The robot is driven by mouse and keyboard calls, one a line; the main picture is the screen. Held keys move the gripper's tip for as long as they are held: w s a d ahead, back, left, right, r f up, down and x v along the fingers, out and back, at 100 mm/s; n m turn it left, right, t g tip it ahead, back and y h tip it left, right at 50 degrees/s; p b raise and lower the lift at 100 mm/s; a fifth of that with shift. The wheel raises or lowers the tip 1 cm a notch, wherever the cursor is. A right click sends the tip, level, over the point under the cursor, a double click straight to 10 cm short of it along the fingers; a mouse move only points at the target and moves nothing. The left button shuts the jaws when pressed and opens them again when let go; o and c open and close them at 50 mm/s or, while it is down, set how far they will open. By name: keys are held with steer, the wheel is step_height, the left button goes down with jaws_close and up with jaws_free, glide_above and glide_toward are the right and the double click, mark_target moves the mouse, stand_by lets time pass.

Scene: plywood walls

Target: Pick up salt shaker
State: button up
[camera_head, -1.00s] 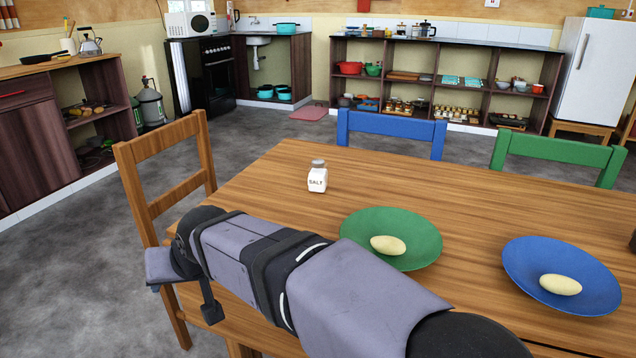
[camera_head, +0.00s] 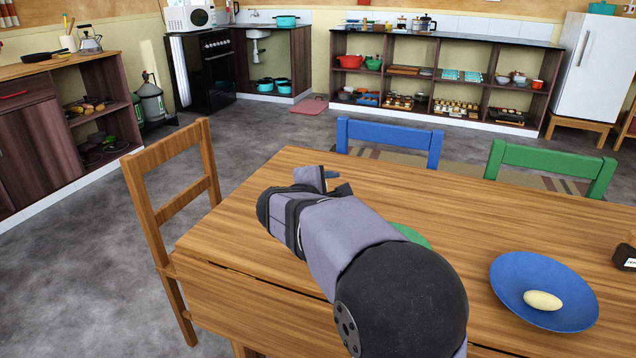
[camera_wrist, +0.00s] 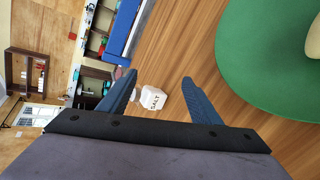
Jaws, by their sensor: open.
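The salt shaker (camera_wrist: 153,99) is small and white with a grey cap and the word SALT. In the wrist view it stands on the wooden table (camera_wrist: 180,50), between and a little beyond the fingertips. My gripper (camera_wrist: 158,80) is open, with its two blue fingers spread on either side of the shaker and nothing held. In the head view my arm hides the shaker, and the gripper (camera_head: 325,180) shows only in part above the table's far left area.
A green plate (camera_wrist: 265,55) with a pale oval item lies right of the gripper in the wrist view. A blue plate (camera_head: 510,290) with a similar item (camera_head: 542,300) is at the right. Wooden (camera_head: 165,205), blue (camera_head: 390,140) and green (camera_head: 550,165) chairs stand around the table.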

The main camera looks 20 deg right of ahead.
steer(key=s+d+r+n+h+p, duration=0.1)
steer(key=s+d+r+n+h, duration=0.15)
steer(key=d+n, duration=0.3)
steer(key=s+d+r+n+h+p, duration=0.1)
steer(key=d+r+n+h+p, duration=0.2)
steer(key=d, duration=0.4)
steer(key=w+a+f+n+t+y+p, duration=0.1)
steer(key=w+a+n+t+y+p, duration=0.25)
steer(key=w+a+n+t, duration=0.65)
steer(key=a+f+g, duration=0.1)
steer(key=f, duration=0.1)
steer(key=a+f+m+g+b, duration=0.1)
steer(key=f, duration=0.2)
steer(key=w+a+f+m+g, duration=0.1)
steer(key=a+f+g, duration=0.1)
steer(key=shift+f+y, duration=0.35)
steer(key=shift+y, duration=0.05)
steer(key=shift+w+d+f, duration=0.15)
steer(key=shift+d+f, duration=0.05)
steer(key=shift+w+d, duration=0.35)
steer(key=shift+w, duration=0.15)
steer(key=shift+w, duration=0.1)
steer(key=shift+x, duration=2.8)
steer(key=shift+d, duration=0.1)
